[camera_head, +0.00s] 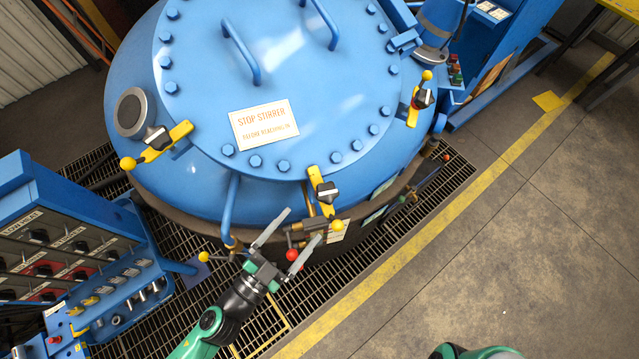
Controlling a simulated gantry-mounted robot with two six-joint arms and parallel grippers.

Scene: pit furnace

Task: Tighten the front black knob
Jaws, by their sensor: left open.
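The front black knob (327,192) sits on a yellow clamp bar (317,177) at the near rim of the blue furnace lid (290,85). Two similar black knobs are on yellow clamps at the left (157,138) and right (423,97) of the lid. My left gripper (300,226) is open and empty, with its two fingers spread, below and left of the front knob in the picture. It looks apart from the knob; its exact height is unclear. My right gripper is not in view.
A red ball handle (292,255) and brass pipe fittings (306,226) lie close by my left fingers. A blue control panel (70,250) stands at the left. A floor grating (440,190) rings the furnace. The concrete floor at the right is clear.

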